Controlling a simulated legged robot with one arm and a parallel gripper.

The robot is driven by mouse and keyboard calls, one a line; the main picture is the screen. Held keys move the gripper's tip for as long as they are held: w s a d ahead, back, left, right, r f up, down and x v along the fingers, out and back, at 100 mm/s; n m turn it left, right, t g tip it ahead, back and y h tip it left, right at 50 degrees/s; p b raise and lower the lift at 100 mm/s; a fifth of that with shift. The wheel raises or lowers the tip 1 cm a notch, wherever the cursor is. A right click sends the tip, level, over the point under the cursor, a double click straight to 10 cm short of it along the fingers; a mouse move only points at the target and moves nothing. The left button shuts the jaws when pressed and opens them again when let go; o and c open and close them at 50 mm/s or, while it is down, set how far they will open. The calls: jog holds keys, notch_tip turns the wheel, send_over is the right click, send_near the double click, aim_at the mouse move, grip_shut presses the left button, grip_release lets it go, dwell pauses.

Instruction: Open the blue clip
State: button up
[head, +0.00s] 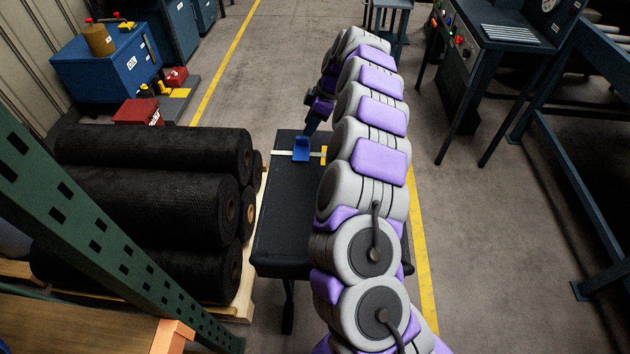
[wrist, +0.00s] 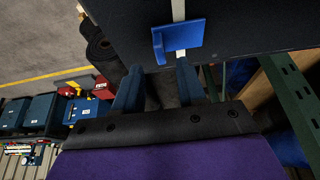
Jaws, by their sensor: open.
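The blue clip (head: 301,149) sits on a white strip (head: 281,153) that lies across the black-topped table (head: 284,215). In the wrist view the clip (wrist: 184,34) shows a flat blue plate with a raised blue tab at its left end. My gripper (wrist: 160,74) is open and empty, its two dark blue fingers just below the clip in that view, apparently apart from it. In the head view my gripper (head: 311,124) is just above and beyond the clip, partly hidden by my arm. A yellow piece (head: 324,155) shows at the strip's right, partly behind my arm.
Black rolls (head: 160,205) lie on a pallet left of the table. A green perforated post (head: 85,225) stands in the left foreground. A blue cabinet (head: 108,63) is at the back left, and a machine (head: 470,50) at the right. Floor is free right of my arm.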

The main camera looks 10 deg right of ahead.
jog(key=p+v, duration=0.1)
jog(key=v, duration=1.1)
jog(key=s+a+r+m, duration=0.1)
jog(key=s+a+r, duration=0.3)
jog(key=s+a, duration=0.15)
jog(key=s+a+m+g+h, duration=0.1)
jog(key=s+a+m, duration=0.2)
jog(key=s, duration=1)
jog(key=s+a+m+g+h, duration=0.1)
jog(key=s+a+m, duration=0.2)
jog(key=s, duration=1.1)
jog(key=shift+s+a+r+m, duration=0.2)
jog(key=shift+r+m, duration=0.15)
jog(key=shift+m, duration=0.25)
